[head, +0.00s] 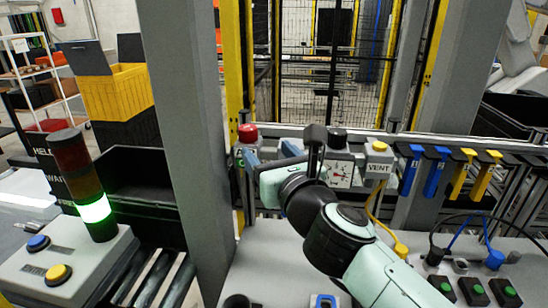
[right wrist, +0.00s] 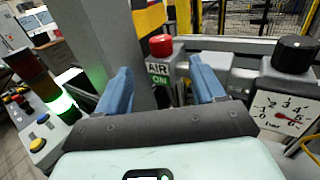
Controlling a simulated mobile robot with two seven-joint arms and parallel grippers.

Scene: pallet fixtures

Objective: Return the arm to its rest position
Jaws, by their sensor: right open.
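My right arm comes in from the lower right in the head view. Its gripper (head: 266,152) is beside the red-topped air valve (head: 248,133), partly hidden by its own dark body. In the right wrist view the two blue fingers of the right gripper (right wrist: 161,82) stand wide apart with nothing held between them. The red knob (right wrist: 162,45) and its "AIR ON" label (right wrist: 158,73) show beyond the gap, apparently clear of the fingers. My left gripper is not in view.
A pressure gauge (head: 338,170) and a yellow-topped VENT valve (head: 378,165) stand right of the gripper. A grey post (head: 190,120) rises close on the left. A signal tower (head: 85,185) glows green. Blue and yellow hooks (head: 435,170) hang at right.

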